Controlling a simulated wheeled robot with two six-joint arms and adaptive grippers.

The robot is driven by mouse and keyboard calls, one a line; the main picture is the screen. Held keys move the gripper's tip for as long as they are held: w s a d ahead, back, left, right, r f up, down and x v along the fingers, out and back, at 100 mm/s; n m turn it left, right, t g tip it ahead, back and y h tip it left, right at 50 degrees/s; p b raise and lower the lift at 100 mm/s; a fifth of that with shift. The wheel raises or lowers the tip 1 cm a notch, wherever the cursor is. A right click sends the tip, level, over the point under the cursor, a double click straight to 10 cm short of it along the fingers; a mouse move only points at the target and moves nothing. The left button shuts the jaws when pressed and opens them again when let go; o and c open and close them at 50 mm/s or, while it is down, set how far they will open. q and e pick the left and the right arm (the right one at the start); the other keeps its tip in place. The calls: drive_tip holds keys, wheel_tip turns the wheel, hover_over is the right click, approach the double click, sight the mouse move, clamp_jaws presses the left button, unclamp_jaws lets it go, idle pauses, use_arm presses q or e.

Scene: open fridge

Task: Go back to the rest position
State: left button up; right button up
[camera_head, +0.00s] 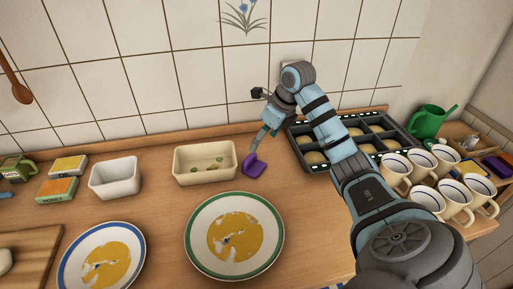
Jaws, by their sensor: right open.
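My right arm comes in from the lower right and reaches over the counter toward the tiled wall. Its right gripper (260,143) is open and points down, near the right end of a cream rectangular dish (205,176). A small purple object (255,168) lies on the counter just below the fingertips. I cannot tell whether the fingers touch it. My left gripper is not in view.
Two plates with yellow centres (234,236) (101,262) lie in front. A white dish (115,178) and small boxes (57,190) stand left. A dark muffin tray (308,157), several mugs (396,173) and a green watering can (428,121) stand right.

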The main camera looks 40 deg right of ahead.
drive_tip(key=shift+s+r, duration=0.1)
drive_tip(key=shift+r, duration=0.15)
idle(0.3)
